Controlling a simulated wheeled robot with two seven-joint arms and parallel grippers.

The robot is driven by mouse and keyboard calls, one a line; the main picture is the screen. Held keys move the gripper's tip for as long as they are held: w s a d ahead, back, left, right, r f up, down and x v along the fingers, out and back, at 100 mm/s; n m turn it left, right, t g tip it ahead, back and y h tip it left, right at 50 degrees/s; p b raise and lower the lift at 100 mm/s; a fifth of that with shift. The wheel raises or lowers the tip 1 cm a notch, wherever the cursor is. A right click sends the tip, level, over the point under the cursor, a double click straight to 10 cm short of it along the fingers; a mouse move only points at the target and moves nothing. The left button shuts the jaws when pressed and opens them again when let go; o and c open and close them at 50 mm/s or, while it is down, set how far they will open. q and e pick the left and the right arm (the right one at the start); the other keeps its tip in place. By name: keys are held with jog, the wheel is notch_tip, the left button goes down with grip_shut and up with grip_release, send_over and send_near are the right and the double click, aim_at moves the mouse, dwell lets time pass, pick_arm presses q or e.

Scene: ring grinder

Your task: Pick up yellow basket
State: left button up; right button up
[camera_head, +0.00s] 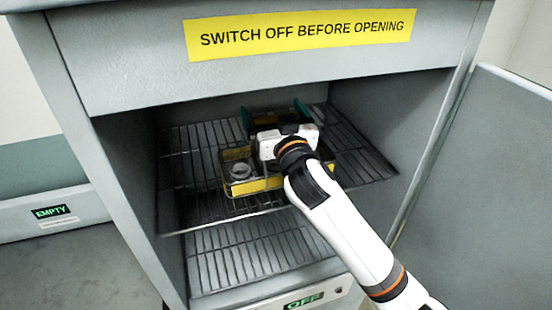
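The yellow basket (256,187) sits on the upper wire rack inside the open grey cabinet. It has thin wire sides and a yellow front strip, and a pale ring (240,171) lies in its left part. My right arm comes in from the lower right and reaches over the basket, hiding its right and rear parts. My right gripper (273,112) is at the back of the basket, with its two green-tipped fingers spread wide apart. I cannot tell whether it touches the basket. My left gripper is not in view.
The upper wire rack (190,150) has bare room on both sides of the basket. A lower rack (255,255) looks empty. Cabinet walls close in at left and right, with a yellow-signed panel (300,35) above. An open door (485,190) stands at the right.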

jog(key=c, duration=1.2)
jog(key=shift+c, duration=0.8)
jog(key=shift+r, duration=0.1)
